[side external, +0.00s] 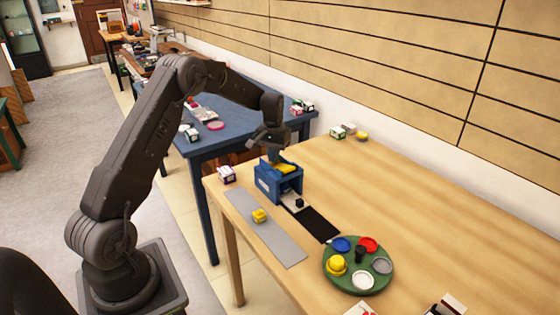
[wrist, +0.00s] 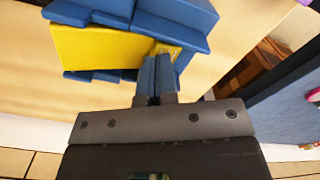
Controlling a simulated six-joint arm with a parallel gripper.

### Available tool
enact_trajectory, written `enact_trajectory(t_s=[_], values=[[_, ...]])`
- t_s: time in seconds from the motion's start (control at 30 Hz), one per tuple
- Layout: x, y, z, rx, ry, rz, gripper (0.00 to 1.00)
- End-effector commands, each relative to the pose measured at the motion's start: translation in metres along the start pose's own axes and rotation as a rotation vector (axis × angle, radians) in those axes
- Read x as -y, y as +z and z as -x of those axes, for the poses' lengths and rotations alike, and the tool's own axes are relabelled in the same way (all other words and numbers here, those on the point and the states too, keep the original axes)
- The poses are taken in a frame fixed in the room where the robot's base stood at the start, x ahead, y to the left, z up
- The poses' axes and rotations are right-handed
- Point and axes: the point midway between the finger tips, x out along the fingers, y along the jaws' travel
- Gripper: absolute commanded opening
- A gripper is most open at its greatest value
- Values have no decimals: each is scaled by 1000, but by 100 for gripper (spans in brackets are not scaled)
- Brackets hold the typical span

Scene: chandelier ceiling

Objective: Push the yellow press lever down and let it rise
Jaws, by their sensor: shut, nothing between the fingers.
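The blue press (side external: 266,184) stands near the left end of the wooden table, and its yellow press lever (side external: 285,168) shows at its top. My gripper (side external: 273,150) is over the press, just above the lever. In the wrist view the yellow lever (wrist: 100,48) is a broad plate between blue parts of the press (wrist: 175,18). My gripper (wrist: 158,60) is shut and empty there, its fingertips overlapping the lever's edge. I cannot tell whether they touch it. The gripper hides part of the lever in the side view.
A grey strip (side external: 278,242) with a yellow block (side external: 259,216) lies in front of the press. A black strip (side external: 318,225) leads from the press toward a green round tray (side external: 329,268) of coloured discs. A small box (side external: 227,175) stands left of the press.

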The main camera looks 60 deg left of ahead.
Motion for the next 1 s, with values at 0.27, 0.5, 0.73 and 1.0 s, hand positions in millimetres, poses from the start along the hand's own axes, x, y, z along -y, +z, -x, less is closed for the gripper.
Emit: enact_trajectory(t_s=[0.27,0.5,0.73,1.0], values=[[0,1,-4,6,0,0,0],[0,1,0,5,0,0,0],[1,0,17,3,0,0,0],[2,-1,36,1,0,1,0]])
